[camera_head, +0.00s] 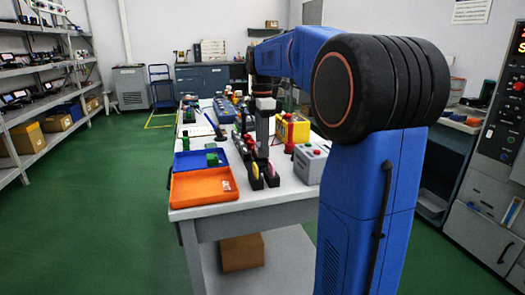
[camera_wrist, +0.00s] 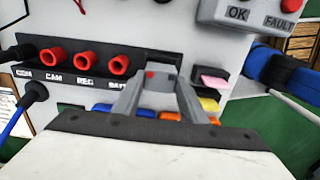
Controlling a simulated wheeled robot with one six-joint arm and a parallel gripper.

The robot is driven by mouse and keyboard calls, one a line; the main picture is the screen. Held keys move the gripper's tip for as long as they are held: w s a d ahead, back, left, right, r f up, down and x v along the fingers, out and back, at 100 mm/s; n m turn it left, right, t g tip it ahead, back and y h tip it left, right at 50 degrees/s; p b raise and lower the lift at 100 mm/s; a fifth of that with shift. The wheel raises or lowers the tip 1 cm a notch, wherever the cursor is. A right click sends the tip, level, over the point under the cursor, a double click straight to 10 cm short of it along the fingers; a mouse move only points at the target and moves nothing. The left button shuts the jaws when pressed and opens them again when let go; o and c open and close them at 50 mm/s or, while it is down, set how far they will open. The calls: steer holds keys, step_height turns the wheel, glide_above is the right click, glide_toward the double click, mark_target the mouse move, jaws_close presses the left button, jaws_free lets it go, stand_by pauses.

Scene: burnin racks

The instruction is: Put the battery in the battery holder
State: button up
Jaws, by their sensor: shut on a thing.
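My gripper (camera_wrist: 158,78) reaches down between a row of sockets and a row of coloured pieces in the wrist view. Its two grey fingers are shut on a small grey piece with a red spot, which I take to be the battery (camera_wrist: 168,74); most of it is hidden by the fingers. A dark panel with red round sockets (camera_wrist: 86,61) has the labels COM, CAM, REG and one partly covered. I cannot tell which part is the battery holder, or whether the battery touches it. In the head view my gripper (camera_head: 262,150) is low over the long table.
On the table (camera_head: 245,199) lie an orange tray (camera_head: 200,187) and a blue tray (camera_head: 190,160). A grey box with buttons (camera_head: 309,165) and a yellow box (camera_head: 295,128) stand right of my gripper. Black slots hold coloured pieces (camera_wrist: 208,103). Green floor is free at left.

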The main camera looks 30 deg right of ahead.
steer(key=shift+f, duration=1.8)
steer(key=shift+f, duration=0.15)
steer(key=o, duration=1.2)
steer(key=shift+c, duration=0.2)
step_height(320, 180, up, 12)
steer(key=s+a+f+m+t, duration=0.1)
steer(key=s+a+f+m, duration=0.35)
steer(key=s, duration=0.25)
steer(key=s+a+f+m+t, duration=0.1)
steer(key=s+a+f+m, duration=0.2)
steer(key=s+a, duration=0.4)
steer(key=s+a+f+m+t, duration=0.2)
steer(key=s+a+f+m, duration=0.2)
steer(key=s+f, duration=1.2)
steer(key=m, duration=0.3)
steer(key=shift+a+f+t, duration=0.2)
steer(key=shift+f+t, duration=0.2)
